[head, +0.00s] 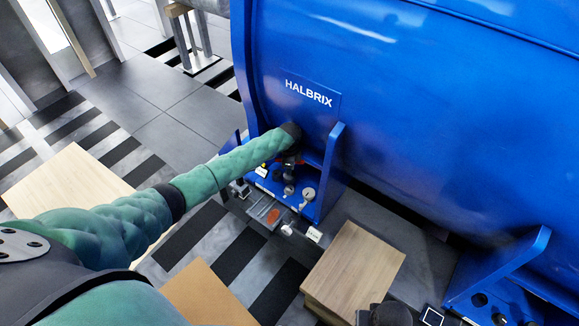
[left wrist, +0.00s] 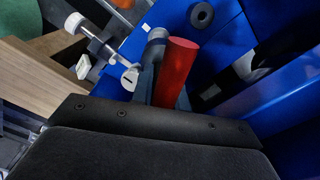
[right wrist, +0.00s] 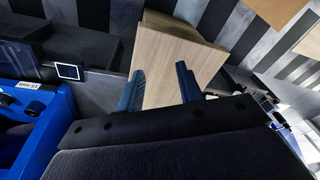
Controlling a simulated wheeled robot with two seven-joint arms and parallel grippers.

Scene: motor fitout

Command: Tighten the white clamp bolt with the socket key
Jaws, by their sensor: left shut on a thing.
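My left gripper (head: 291,152) reaches to the blue motor foot (head: 329,176). In the left wrist view its fingers (left wrist: 164,92) are shut on a red cylindrical handle (left wrist: 178,62), which looks like the socket key's. The key's working end is hidden. A grey cylinder (left wrist: 156,42) stands beside the handle; it may be the grey post in the head view (head: 289,190). A metal rod with a white end (left wrist: 75,22) runs to a slotted pale disc (left wrist: 130,78); I cannot tell if this is the white clamp bolt. My right gripper (right wrist: 161,88) is open and empty above a wooden block (right wrist: 165,55).
The large blue HALBRIX motor (head: 420,110) fills the right. A wooden block (head: 355,265) stands in front of the foot, and a white tag (head: 314,235) lies between them. A second blue foot (head: 505,275) is at lower right. Striped floor (head: 215,245) is at left.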

